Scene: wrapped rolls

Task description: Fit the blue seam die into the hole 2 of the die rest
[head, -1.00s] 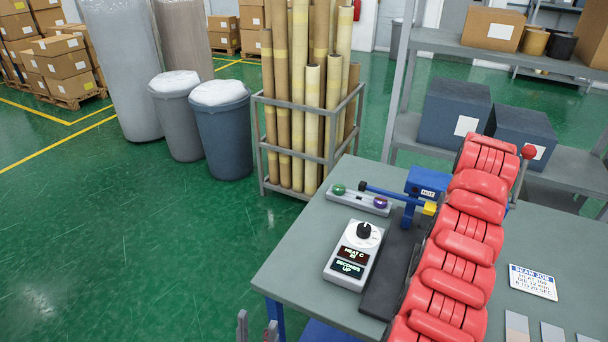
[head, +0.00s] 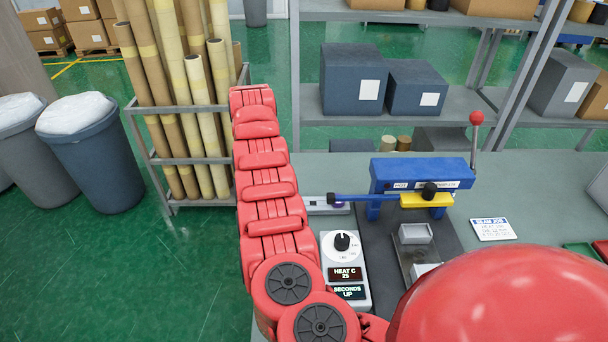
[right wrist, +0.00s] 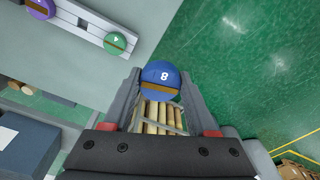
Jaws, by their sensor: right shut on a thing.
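The blue seam die (right wrist: 163,78), a round piece marked 8 with a brown band, is between the fingers of my right gripper (right wrist: 160,88) in the right wrist view. The gripper is shut on it, above the floor and rolls beside the table. The die rest (right wrist: 88,27) is a pale bar at upper left, apart from the die. It carries a green die (right wrist: 115,43) and a purple die (right wrist: 40,8); hole numbers are unreadable. In the head view, my arm hides most of the rest (head: 318,211) and my right gripper does not show. My left gripper is out of view.
A blue press (head: 420,174) with a long lever stands on the table behind a white heat control box (head: 345,270). A rack of long rolls (head: 205,120) stands left of the table. Grey shelves (head: 310,100) with boxes are behind it.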

